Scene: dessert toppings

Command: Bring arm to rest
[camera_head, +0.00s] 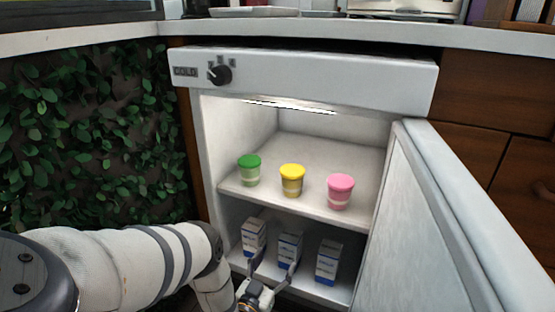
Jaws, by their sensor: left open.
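My left arm comes in from the lower left. My left gripper (272,274) is low in front of the open fridge, by the lower shelf. Its two fingers are spread, one before the left carton (254,236) and one before the middle carton (289,249). I see nothing held between them. Whether the fingertips touch the cartons I cannot tell. My right gripper is not in view.
Green (249,171), yellow (292,181) and pink (340,192) lidded cups stand on the fridge's upper shelf. A right carton (328,261) stands on the lower shelf. The fridge door (446,225) stands open at the right. A leafy panel (90,140) is at the left.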

